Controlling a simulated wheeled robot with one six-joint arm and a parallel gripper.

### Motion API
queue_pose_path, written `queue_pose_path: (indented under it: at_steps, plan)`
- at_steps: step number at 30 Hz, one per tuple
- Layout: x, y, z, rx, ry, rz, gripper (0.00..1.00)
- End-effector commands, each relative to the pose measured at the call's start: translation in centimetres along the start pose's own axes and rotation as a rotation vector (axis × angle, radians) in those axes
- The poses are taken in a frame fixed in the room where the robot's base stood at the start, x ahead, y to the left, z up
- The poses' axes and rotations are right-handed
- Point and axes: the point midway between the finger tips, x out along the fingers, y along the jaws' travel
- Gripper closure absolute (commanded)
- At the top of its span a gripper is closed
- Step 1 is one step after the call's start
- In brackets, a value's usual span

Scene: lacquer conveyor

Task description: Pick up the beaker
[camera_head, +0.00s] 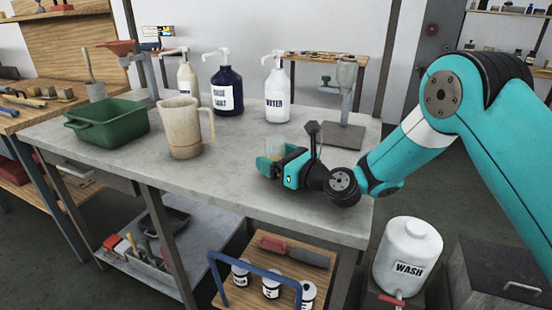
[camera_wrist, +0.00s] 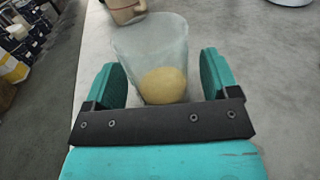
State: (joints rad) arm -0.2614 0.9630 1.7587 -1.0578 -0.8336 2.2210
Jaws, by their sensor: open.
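The beaker (camera_wrist: 151,45) is a clear, slightly cloudy vessel with yellowish contents at its bottom. In the wrist view it stands between the two teal fingers of my gripper (camera_wrist: 162,80). The fingers are open, with a visible gap on the right side and a smaller one on the left. In the head view the beaker (camera_head: 275,147) shows only partly behind my gripper (camera_head: 271,160), near the right front part of the grey table (camera_head: 225,170). The gripper hides its lower part.
A beige jug (camera_head: 182,130) stands left of the beaker, with a green tub (camera_head: 107,125) beyond it. Pump bottles, one blue (camera_head: 227,90) and one white (camera_head: 278,92), stand behind. A metal stand (camera_head: 343,132) is at the back right. The table's front edge is close.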

Motion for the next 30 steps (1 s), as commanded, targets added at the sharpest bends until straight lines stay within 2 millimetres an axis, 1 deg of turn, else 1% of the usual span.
queue_pose_path:
  at_steps: [5, 8, 9, 11, 12, 13, 23, 30]
  plan:
    - [0.0, 0.0, -0.1, 0.001, 0.001, 0.000, 0.19]
    - [0.0, 0.0, -0.1, 0.001, 0.000, 0.000, 0.40]
    - [0.0, 0.0, 0.0, 0.001, 0.000, 0.000, 0.49]
    - [0.0, 0.0, 0.0, 0.001, 0.000, 0.000, 0.63]
    - [0.0, 0.0, 0.0, 0.001, 0.000, 0.000, 0.72]
    - [0.0, 0.0, 0.0, 0.001, 0.000, 0.000, 0.75]
    - [0.0, 0.0, 0.1, 0.000, -0.001, -0.001, 0.75]
    - [0.0, 0.0, 1.0, 0.001, -0.001, 0.000, 0.75]
